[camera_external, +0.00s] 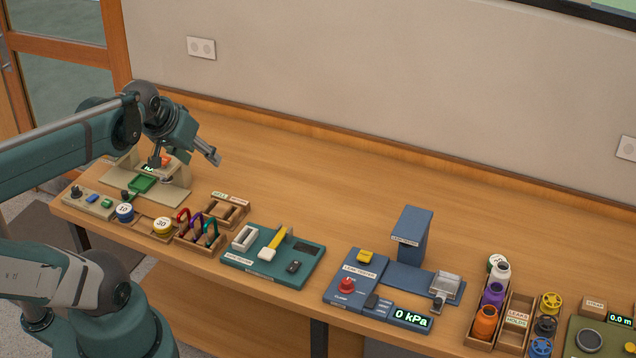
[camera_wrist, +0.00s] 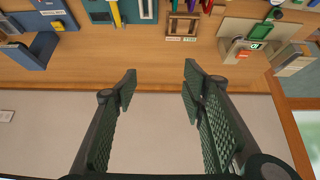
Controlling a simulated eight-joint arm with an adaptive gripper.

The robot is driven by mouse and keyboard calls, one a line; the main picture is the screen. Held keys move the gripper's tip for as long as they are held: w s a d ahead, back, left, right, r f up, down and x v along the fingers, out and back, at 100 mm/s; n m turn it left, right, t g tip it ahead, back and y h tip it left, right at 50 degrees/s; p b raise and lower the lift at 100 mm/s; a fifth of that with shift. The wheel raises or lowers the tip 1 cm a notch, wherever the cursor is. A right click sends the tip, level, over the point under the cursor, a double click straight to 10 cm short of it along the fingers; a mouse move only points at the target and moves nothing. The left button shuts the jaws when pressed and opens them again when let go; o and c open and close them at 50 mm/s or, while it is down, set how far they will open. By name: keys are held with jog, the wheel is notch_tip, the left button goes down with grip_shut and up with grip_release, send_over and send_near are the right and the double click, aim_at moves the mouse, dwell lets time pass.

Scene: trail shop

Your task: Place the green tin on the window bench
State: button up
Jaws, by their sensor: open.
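I see no clear green tin. A small green tray-like piece (camera_external: 142,184) sits on the beige station at the left end of the bench; a green piece also shows there in the wrist view (camera_wrist: 272,14). I cannot tell whether it is the tin. My gripper (camera_external: 207,154) is above the left part of the wooden bench, tilted, behind and to the right of that station. In the wrist view my gripper (camera_wrist: 160,74) is open, with nothing between its fingers. I cannot tell which surface is the window bench; a long wooden bench (camera_external: 330,185) runs along the wall.
Carabiners (camera_external: 197,228) stand in a wooden rack at the bench's front. A teal board (camera_external: 262,277), a blue leak tester (camera_external: 345,290) with an upright post, and bottles (camera_external: 487,322) in a wooden crate stand farther right. The bench's back strip is clear. A glazed door (camera_external: 65,80) is at left.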

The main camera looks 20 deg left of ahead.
jog(key=shift+w+d, duration=0.1)
jog(key=w+d+r+m+g+h+b, duration=0.15)
jog(key=w+d+m+b, duration=0.25)
jog(key=w+d, duration=0.9)
jog(key=m+g+h+b, duration=0.3)
jog(key=m+g+b, duration=0.2)
jog(key=m+b, duration=0.55)
send_over(491, 260)
jog(key=a, duration=0.1)
notch_tip(491, 260, down, 26)
jog(key=f, duration=0.1)
jog(key=shift+s+r+t, duration=0.15)
jog(key=shift+r+t, duration=0.1)
jog(key=shift+r, duration=0.05)
jog(key=shift+x, duration=1.25)
jog(key=shift+f, duration=0.15)
